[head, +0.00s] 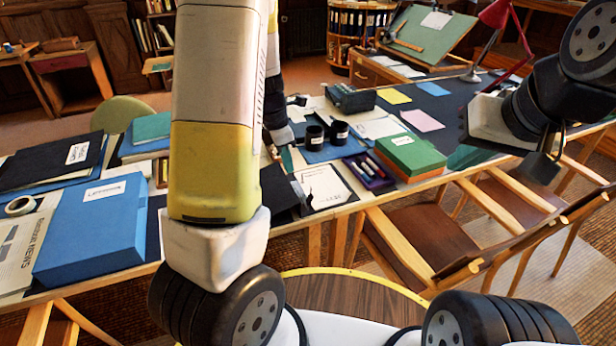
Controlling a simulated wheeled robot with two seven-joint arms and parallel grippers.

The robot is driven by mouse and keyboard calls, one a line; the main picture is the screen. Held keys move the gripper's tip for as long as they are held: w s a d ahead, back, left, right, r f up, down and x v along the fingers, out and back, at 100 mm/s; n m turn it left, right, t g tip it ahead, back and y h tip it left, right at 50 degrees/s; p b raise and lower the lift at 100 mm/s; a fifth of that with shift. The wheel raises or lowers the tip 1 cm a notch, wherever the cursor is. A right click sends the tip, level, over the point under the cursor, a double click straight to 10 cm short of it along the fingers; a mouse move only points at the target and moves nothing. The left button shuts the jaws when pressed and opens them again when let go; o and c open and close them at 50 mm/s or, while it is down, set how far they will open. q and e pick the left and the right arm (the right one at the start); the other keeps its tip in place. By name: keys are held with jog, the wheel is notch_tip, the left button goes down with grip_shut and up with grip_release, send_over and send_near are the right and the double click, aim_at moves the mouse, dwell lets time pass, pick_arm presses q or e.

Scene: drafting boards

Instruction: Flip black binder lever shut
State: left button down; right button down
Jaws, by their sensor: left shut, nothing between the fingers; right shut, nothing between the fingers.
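A black binder (279,190) appears to lie on the table just right of my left arm, beside a white printed sheet (324,187) on a dark backing. My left arm hides part of it, and I cannot make out its lever. A black folder with a white label (45,166) lies at the far left. My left gripper (271,151) is mostly hidden behind my own arm, low over the table behind the binder; it is shut and empty. My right gripper (546,162) is shut and empty, well to the right, near the table's front edge and above the chairs.
Two black mugs (314,138), a pencil tray (369,171) and a green-orange box (409,157) stand right of the binder. A large blue box (92,228) and tape roll (20,206) are at left. Wooden chairs (420,238) crowd the front right.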

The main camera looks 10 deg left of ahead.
pick_arm(q)
jog(key=shift+a+f, duration=0.1)
jog(key=shift+f, duration=0.1)
send_near(308, 201)
jog(key=a+f, duration=0.1)
jog(key=s+a+f, duration=0.1)
jog(key=shift+s+a+f, duration=0.2)
jog(key=shift+s+a, duration=0.05)
jog(key=shift+s, duration=0.1)
jog(key=shift+w+d+f, duration=0.55)
jog(key=shift+d+f, duration=0.15)
jog(key=shift+d, duration=0.05)
jog(key=shift+w+d+f, duration=0.55)
jog(key=shift+d+f, duration=0.1)
jog(key=shift+d, duration=0.15)
